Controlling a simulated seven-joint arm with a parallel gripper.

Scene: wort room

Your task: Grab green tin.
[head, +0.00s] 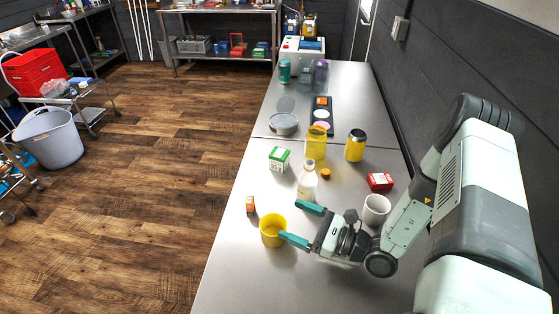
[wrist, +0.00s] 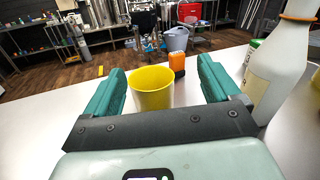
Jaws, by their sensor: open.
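I cannot tell for sure which thing is the green tin. A teal-green cylinder (head: 284,71) stands at the far end of the steel table, well beyond my gripper. A green-and-white box (head: 279,160) stands closer, and its green top (wrist: 254,44) shows partly behind the white bottle in the wrist view. My gripper (head: 292,221) is open and empty, low over the near table. It points at a yellow cup (head: 272,232). In the wrist view the cup (wrist: 152,90) shows between the spread fingers; I cannot tell whether they touch it.
A white bottle (head: 307,182) stands close to one finger. A small orange box (head: 250,205) is beyond the cup, near the table's left edge. A yellow jar (head: 316,143), yellow-black canister (head: 355,145), red box (head: 380,181) and white mug (head: 376,209) crowd the right side.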

